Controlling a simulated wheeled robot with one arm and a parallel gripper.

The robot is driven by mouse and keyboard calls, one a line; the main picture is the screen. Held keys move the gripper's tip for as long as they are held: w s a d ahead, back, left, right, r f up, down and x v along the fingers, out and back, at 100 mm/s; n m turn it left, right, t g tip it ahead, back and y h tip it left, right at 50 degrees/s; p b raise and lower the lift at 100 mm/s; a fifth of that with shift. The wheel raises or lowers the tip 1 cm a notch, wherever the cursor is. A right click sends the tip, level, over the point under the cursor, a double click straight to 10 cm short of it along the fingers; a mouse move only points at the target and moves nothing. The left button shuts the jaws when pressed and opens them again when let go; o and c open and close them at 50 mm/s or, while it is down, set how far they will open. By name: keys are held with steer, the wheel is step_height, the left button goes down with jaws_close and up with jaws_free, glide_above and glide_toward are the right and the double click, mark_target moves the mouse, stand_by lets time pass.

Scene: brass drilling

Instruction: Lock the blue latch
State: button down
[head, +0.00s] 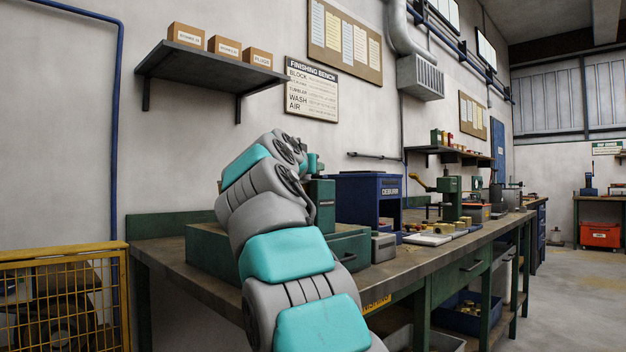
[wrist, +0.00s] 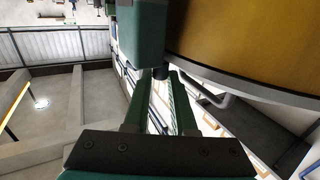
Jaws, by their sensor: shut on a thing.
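My gripper (wrist: 160,84) shows in the wrist view, its two green fingers rising from a dark bar with screws. The fingertips close on a small dark part (wrist: 160,72), mostly hidden, just under a green block (wrist: 141,38). A large brass-yellow surface (wrist: 250,42) fills the upper right, close to the fingertips. I cannot make out a blue latch clearly in either view, and cannot tell whether the dark part belongs to it. In the head view my arm reaches over the bench beside a green machine (head: 321,205), and my fingertips are not clear there.
A workbench (head: 400,262) runs to the right. On it stand a blue deburr cabinet (head: 361,198), a small grey box (head: 384,247) and a green press (head: 450,198). A shelf (head: 205,66) with boxes hangs above. A yellow mesh guard (head: 70,300) stands at left.

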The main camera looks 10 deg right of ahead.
steer(key=shift+s+a+n+t+y, duration=0.15)
steer(key=shift+n+t+y, duration=0.15)
steer(key=shift+n+y, duration=0.4)
steer(key=shift+s+d+n+t+y, duration=0.1)
steer(key=shift+n+t+y, duration=0.3)
steer(key=shift+y, duration=0.55)
steer(key=shift+s+a+n+t+y, duration=0.1)
steer(key=shift+s+n+t+y, duration=0.1)
steer(key=shift+n+y, duration=0.55)
steer(key=shift+y, duration=0.4)
steer(key=c, duration=1)
jaws_free()
steer(key=s+a, duration=0.1)
steer(key=s, duration=0.6)
steer(key=shift+s+b, duration=0.3)
steer(key=shift+b, duration=0.15)
